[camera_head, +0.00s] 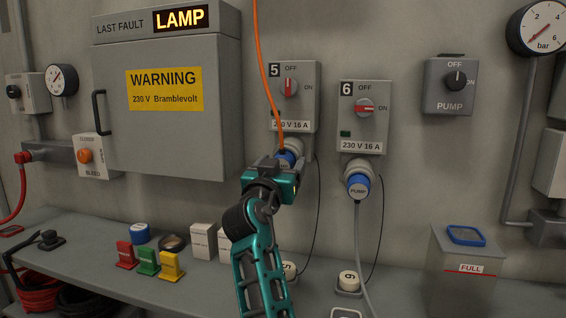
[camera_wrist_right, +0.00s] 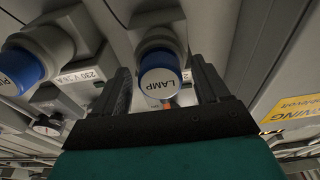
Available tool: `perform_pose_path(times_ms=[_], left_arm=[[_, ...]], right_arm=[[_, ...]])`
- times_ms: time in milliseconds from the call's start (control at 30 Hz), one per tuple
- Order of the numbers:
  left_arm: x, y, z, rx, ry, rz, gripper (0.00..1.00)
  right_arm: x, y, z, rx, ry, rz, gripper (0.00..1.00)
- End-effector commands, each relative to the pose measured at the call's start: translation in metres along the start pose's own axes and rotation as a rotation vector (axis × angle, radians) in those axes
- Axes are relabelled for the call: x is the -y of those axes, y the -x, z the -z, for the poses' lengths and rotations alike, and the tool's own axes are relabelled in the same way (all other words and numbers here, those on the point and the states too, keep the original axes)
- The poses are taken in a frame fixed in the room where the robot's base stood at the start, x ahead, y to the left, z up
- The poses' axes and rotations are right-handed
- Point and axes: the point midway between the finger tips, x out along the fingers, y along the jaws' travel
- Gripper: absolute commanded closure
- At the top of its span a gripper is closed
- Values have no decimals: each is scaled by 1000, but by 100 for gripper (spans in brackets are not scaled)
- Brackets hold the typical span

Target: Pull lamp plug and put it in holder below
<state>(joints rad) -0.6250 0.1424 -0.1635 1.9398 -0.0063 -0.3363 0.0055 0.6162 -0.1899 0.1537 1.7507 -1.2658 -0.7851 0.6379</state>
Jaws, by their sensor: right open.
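The blue lamp plug (camera_head: 284,158) sits in the socket under switch box 5 (camera_head: 291,95), with an orange cable (camera_head: 263,60) running up from it. The red knob of box 5 stands upright, at OFF. My right gripper (camera_head: 281,172) is at the plug and hides part of it. In the right wrist view the plug's LAMP face (camera_wrist_right: 160,88) lies between the two open fingers (camera_wrist_right: 163,82); I cannot tell whether they touch it. A round white cap marked 5 (camera_head: 288,268) is below on the bench, partly hidden by my arm. My left gripper is not in view.
The blue PUMP plug (camera_head: 358,187) with its grey cable is close on the right, under box 6 (camera_head: 364,118), whose knob lies level. A cap marked 6 (camera_head: 348,281) is below it. Colored tags (camera_head: 148,261) and white boxes stand on the bench to the left.

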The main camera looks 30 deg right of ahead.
Motion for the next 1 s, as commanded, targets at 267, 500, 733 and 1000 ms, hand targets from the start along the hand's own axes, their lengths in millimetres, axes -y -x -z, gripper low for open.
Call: perform_pose_path(times_ms=[267, 500, 733, 1000], left_arm=[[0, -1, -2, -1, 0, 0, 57], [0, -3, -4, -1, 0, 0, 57], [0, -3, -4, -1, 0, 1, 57], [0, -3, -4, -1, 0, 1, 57]], right_arm=[[0, 0, 0, 0, -1, 0, 26], [0, 0, 0, 0, 0, 0, 26], [0, 0, 0, 0, 0, 0, 31], [0, 0, 0, 0, 0, 0, 57]])
